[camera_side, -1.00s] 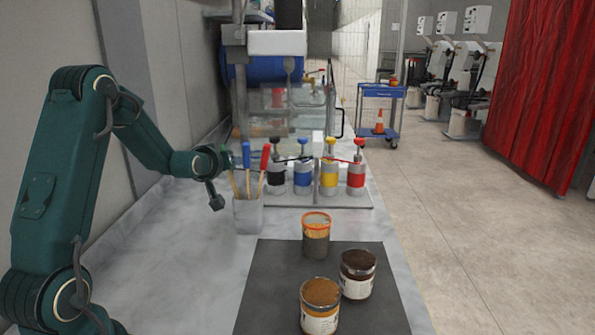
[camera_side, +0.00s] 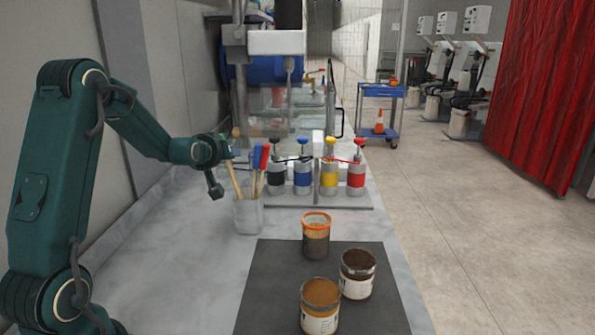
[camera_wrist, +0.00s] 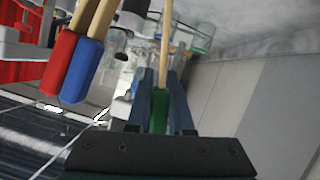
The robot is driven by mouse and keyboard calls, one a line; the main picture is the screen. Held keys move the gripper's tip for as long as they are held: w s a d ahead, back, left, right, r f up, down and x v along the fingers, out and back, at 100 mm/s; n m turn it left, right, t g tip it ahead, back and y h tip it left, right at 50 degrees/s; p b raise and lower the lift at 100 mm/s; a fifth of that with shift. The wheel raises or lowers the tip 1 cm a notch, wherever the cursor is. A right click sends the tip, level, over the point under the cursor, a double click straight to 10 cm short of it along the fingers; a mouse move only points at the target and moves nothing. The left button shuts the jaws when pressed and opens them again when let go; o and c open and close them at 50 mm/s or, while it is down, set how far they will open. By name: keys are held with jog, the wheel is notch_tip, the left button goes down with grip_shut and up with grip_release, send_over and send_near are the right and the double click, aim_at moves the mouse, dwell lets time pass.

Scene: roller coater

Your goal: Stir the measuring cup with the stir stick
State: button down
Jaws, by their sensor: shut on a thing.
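My gripper (camera_side: 229,150) is at the left of the side view, just above a square clear holder (camera_side: 248,217). It is shut on the green handle of a stir stick, and the wrist view shows this green handle (camera_wrist: 160,112) between the fingers (camera_wrist: 162,88). The stick's wooden shaft (camera_side: 234,180) slants down into the holder. Sticks with a blue handle (camera_side: 256,157) and a red handle (camera_side: 264,156) stand beside it. The measuring cup (camera_side: 316,238), with an orange rim and brownish contents, stands upright to the right, apart from the gripper.
Two open jars, one with orange-brown contents (camera_side: 320,308) and one dark brown (camera_side: 358,275), stand on the dark mat (camera_side: 262,290). A rack of several coloured pump bottles (camera_side: 329,177) is behind the cup. The bench left of the mat is clear.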

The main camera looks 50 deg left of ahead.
jog(key=r, duration=0.2)
jog(key=d+r, duration=0.1)
jog(key=r, duration=0.2)
jog(key=s+r, duration=0.1)
jog(key=r, duration=0.2)
jog(key=shift+d, duration=0.2)
jog(key=s+d+f+m+t+h, duration=0.2)
jog(key=s+d+m+h, duration=0.25)
jog(key=d, duration=0.75)
jog(key=s+d+f+m+t+h, duration=0.15)
jog(key=s+d+m+h, duration=0.3)
jog(key=d, duration=0.75)
jog(key=w+r+m+t+y, duration=0.1)
jog(key=w+r+m, duration=0.4)
jog(key=w, duration=1.2)
notch_tip(320, 180, down, 11)
jog(key=n, duration=0.2)
jog(key=shift+r, duration=0.2)
jog(key=shift+a, duration=0.1)
jog(key=shift+s, duration=0.1)
